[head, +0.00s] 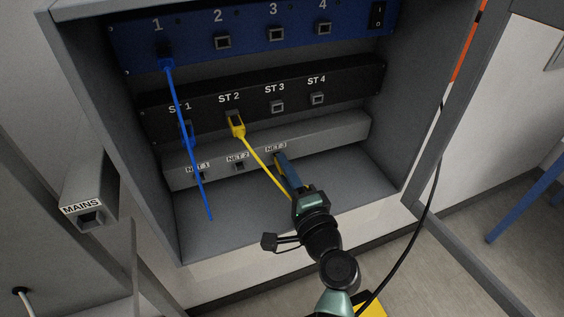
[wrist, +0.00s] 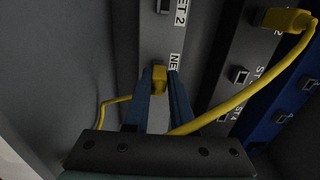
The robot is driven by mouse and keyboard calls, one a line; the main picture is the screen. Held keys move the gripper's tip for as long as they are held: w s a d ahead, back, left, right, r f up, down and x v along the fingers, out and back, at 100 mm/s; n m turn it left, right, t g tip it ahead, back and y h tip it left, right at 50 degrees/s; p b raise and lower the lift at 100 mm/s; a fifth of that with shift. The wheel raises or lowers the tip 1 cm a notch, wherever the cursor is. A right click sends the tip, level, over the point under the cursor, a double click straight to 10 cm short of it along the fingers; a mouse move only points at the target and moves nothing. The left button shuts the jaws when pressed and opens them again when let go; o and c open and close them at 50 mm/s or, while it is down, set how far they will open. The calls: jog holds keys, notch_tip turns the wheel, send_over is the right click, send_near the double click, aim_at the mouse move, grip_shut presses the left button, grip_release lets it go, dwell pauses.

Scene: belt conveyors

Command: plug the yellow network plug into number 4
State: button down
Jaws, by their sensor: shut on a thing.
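My gripper (head: 279,160) is at the NET 3 place on the grey lower strip, its blue fingers shut on a yellow plug. The wrist view shows this yellow plug (wrist: 159,78) between the fingertips, against the strip beside the NET 3 label; I cannot tell how far it sits in the port. The fingers hide it in the head view. Another yellow plug (head: 236,125) sits in ST 2 on the black panel, and a yellow cable (head: 262,165) runs from it down to my gripper. Port 4 (head: 323,28) on the blue panel is empty.
A blue cable (head: 187,130) hangs from port 1 across the left side. Ports 2 (head: 222,41) and 3 (head: 276,34), ST 3 (head: 277,106) and ST 4 (head: 317,98) are empty. Cabinet walls close in both sides; the open door (head: 455,110) stands at right.

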jog(key=shift+f, duration=0.15)
jog(key=shift+v, duration=2.55)
